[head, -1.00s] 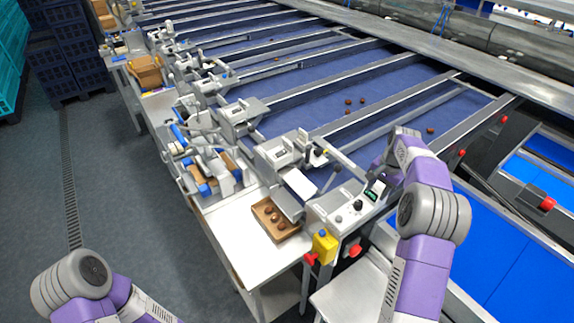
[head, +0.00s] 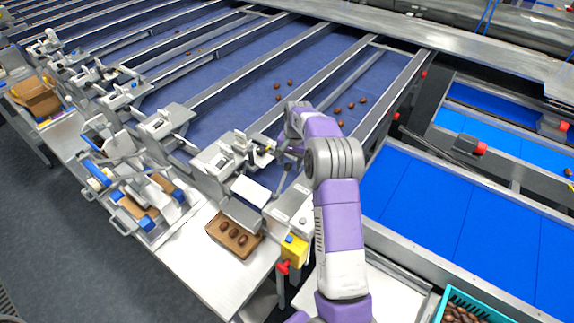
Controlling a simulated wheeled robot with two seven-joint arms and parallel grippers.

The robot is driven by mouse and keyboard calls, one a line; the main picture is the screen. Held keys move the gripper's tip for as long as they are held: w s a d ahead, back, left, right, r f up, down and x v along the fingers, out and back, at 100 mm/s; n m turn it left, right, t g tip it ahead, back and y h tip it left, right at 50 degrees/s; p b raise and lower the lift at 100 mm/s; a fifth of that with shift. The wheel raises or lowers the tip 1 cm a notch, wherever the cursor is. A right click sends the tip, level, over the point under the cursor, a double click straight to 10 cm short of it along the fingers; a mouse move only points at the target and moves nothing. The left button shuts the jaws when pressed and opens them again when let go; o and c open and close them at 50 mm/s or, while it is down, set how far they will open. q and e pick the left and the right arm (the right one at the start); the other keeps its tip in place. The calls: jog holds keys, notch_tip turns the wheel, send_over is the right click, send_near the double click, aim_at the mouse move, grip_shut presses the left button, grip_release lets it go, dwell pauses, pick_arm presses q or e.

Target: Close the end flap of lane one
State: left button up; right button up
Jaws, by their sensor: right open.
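Lane one appears to be the blue belt lane (head: 352,92) nearest my right arm, with several brown dates on it. At its near end are a grey machine head (head: 218,160), a tilted white plate (head: 251,190) and a sloping grey plate (head: 243,213) above a cardboard tray (head: 222,240) of dates. Which plate is the end flap I cannot tell for certain. My right gripper (head: 290,153) is open by the lane's end, right of the machine head; its fingers are small and partly hidden by my wrist. Contact cannot be made out. My left gripper is out of view.
A control box (head: 290,212) with a yellow part (head: 294,250) and red knob stands close beside my right forearm. Blue belts (head: 440,205) lie to the right, and a teal crate (head: 478,305) of dates at bottom right. More lane ends run up left.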

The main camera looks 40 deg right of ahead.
aim_at(288, 163)
jog(key=f, duration=0.1)
jog(key=w+f, duration=0.1)
jog(key=f, duration=0.1)
jog(key=shift+a+f, duration=0.15)
jog(key=shift+f, duration=0.15)
jog(key=shift+s+r, duration=0.1)
jog(key=shift+s, duration=0.15)
jog(key=shift+c, duration=0.2)
jog(key=shift+w, duration=0.15)
grip_shut()
